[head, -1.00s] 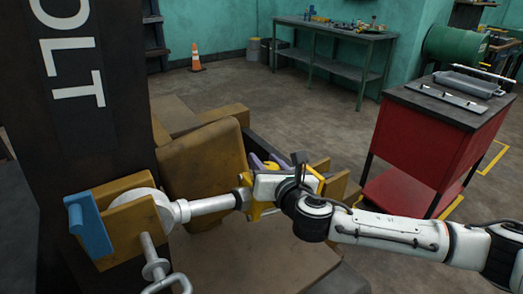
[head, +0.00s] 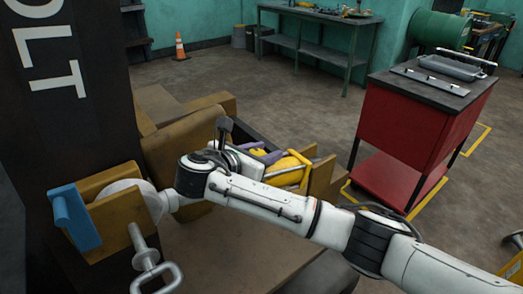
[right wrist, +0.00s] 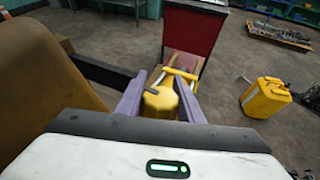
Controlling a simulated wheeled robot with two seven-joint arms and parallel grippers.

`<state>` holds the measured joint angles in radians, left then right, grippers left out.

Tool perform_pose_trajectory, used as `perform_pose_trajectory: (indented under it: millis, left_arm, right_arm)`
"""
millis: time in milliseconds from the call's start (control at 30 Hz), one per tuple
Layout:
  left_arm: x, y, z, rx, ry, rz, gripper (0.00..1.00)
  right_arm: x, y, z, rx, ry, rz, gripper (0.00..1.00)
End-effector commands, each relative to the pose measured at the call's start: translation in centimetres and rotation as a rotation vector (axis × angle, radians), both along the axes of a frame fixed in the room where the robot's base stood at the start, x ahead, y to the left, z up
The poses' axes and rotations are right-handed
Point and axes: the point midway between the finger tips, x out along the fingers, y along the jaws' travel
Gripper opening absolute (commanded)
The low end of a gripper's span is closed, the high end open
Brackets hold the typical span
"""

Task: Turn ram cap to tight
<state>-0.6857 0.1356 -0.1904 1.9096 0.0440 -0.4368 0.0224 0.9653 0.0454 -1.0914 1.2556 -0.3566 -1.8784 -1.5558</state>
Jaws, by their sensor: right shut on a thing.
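The yellow, rounded ram cap (right wrist: 160,101) sits between the two purple fingers of my right gripper (right wrist: 160,86) in the right wrist view. A yellow bar handle (right wrist: 181,74) shows just beyond it. In the head view the cap (head: 283,166) shows beside my right gripper (head: 266,155), which is shut on it. Any marking of tightness is not visible. My left gripper is not in view.
A dark mast (head: 75,110) and a brown bracket with a blue block (head: 75,218) stand at the left. A red cabinet (head: 412,135) stands at the right. A yellow can (right wrist: 266,97) is on the floor. Open floor lies behind the ram.

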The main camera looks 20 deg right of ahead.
Motion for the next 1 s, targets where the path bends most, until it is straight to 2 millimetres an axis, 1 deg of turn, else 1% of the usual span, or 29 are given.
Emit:
perform_pose_trajectory:
  millis: [200,400,700,1000]
  left_arm:
    - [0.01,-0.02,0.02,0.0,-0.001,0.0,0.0]
    - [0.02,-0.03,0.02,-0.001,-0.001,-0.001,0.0]
    - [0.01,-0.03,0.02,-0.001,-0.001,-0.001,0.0]
    - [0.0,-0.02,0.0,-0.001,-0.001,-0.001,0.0]
  right_arm:
    - [-0.47,-0.31,0.0,-0.02,0.044,-0.158,0.11]
    - [-0.79,-0.58,-0.01,-0.031,0.069,-0.252,0.11]
    - [-1.05,-0.79,-0.04,-0.04,0.087,-0.321,0.11]
    - [-1.09,-0.87,-0.08,-0.04,0.09,-0.333,0.11]
